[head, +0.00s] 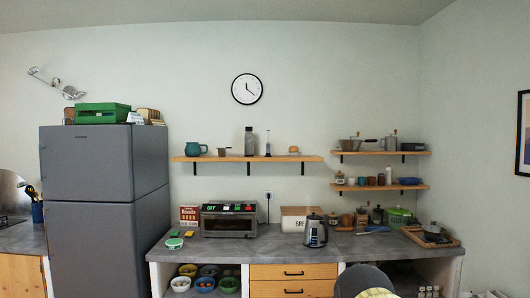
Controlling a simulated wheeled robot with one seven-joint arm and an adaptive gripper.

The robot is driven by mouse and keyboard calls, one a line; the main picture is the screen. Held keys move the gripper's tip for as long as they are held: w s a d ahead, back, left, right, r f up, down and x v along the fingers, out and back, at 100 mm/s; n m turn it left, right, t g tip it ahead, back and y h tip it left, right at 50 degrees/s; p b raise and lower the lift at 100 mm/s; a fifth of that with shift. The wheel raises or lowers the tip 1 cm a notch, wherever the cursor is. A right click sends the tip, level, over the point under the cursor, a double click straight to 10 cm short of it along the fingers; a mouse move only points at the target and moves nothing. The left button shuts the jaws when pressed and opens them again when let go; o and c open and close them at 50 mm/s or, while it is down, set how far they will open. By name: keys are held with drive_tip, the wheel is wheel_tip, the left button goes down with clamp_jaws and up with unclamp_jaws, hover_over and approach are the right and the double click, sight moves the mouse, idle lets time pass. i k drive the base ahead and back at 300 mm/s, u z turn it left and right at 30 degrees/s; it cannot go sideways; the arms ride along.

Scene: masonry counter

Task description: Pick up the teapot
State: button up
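A teal, rounded pot (195,149) with a side handle stands at the left end of the long wooden wall shelf; it looks like the teapot, but it is small in view and I cannot make out a spout. A glass and black kettle (316,232) stands upright on the grey counter (270,243), in front of a white bread box. A rounded dark grey part at the bottom edge, right of centre, seems to be my arm. My gripper's fingers are not in view.
A toaster oven (229,222) stands left of the bread box (297,216). A tall grey fridge (100,200) stands at left. Jars and a wooden tray (413,234) crowd the counter's right side.

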sight(192, 149)
drive_tip(key=z, duration=1)
drive_tip(key=i, duration=4.4)
drive_tip(key=u, duration=3.1)
